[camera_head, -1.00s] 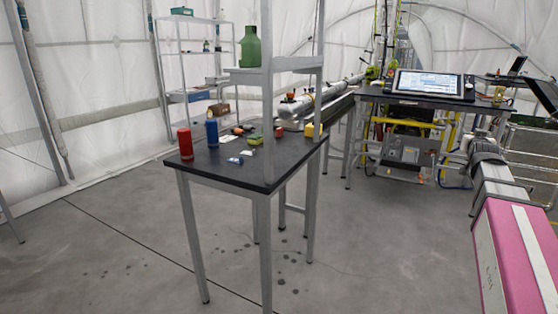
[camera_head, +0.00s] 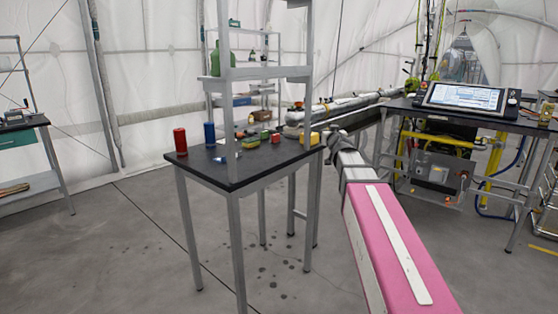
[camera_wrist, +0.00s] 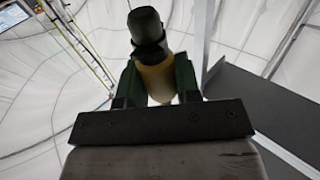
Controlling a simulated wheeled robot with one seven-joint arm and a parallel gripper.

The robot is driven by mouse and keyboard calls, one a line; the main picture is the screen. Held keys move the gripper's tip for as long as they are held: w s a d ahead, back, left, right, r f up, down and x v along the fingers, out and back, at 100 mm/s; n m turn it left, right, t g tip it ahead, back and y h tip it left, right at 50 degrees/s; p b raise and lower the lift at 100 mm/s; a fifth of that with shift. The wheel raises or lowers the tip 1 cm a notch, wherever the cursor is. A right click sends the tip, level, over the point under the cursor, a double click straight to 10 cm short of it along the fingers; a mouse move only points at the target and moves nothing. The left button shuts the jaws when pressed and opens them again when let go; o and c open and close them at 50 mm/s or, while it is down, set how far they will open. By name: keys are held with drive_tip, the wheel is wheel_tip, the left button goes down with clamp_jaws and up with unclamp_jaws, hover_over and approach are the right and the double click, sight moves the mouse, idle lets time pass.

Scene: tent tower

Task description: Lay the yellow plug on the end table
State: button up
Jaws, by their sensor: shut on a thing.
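In the wrist view, my gripper (camera_wrist: 155,78) is shut on the yellow plug (camera_wrist: 158,82), a yellow body with a black top. The dark green fingers press on both its sides. In the head view my arm reaches forward beside the right edge of a black-topped table (camera_head: 232,180); the gripper and plug cannot be made out there. A second dark-topped table (camera_head: 410,104) with a monitor stands at the right. I cannot tell which table is the end table.
The near table holds a red cylinder (camera_head: 180,141), a blue cylinder (camera_head: 209,134), a yellow item (camera_head: 310,138) and several small things. A shelf (camera_head: 256,74) with a green jug (camera_head: 215,62) rises above it. Another table (camera_head: 24,124) stands far left. Floor between is clear.

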drive_tip(key=w+a+r+n+g+y, duration=0.15)
drive_tip(key=a+n+g+y, duration=0.35)
drive_tip(key=a, duration=0.5)
drive_tip(key=a+r+n+g+y, duration=0.2)
drive_tip(key=a+n+y, duration=0.2)
drive_tip(key=a+y, duration=0.45)
drive_tip(key=shift+h, duration=0.55)
drive_tip(key=shift+w+a+f, duration=0.1)
drive_tip(key=shift+a+f, duration=0.15)
drive_tip(key=shift+f, duration=1.35)
drive_tip(key=shift+s+a+f, duration=0.1)
drive_tip(key=shift+a+f, duration=0.1)
drive_tip(key=shift+f, duration=1.45)
drive_tip(key=shift+w+a+f, duration=0.1)
drive_tip(key=shift+a+f, duration=0.15)
drive_tip(key=shift+f, duration=1.35)
drive_tip(key=o, duration=0.9)
drive_tip(key=shift+f, duration=0.1)
